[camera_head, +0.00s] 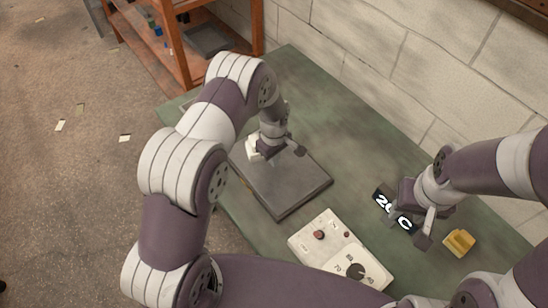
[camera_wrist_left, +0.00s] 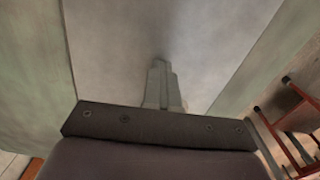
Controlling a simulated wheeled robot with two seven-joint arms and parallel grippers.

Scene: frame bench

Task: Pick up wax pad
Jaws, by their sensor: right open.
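A small yellow block (camera_head: 460,241), which looks like the wax pad, lies on the green bench top at the right. My right gripper (camera_head: 427,232) is open just left of the block and apart from it. My left gripper (camera_head: 284,150) is over the far part of a dark grey flat plate (camera_head: 290,188). In the left wrist view its fingers (camera_wrist_left: 162,88) are together, with nothing visible between them, above the plate's grey surface (camera_wrist_left: 110,50). A small white piece (camera_head: 253,149) shows beside the left gripper; I cannot tell what it is.
A white control box (camera_head: 322,241) with a dial and red buttons stands near the front. A black display (camera_head: 383,200) is partly hidden by my right gripper. A block wall (camera_head: 400,60) runs behind the bench. An orange shelf (camera_head: 258,30) stands at the back left.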

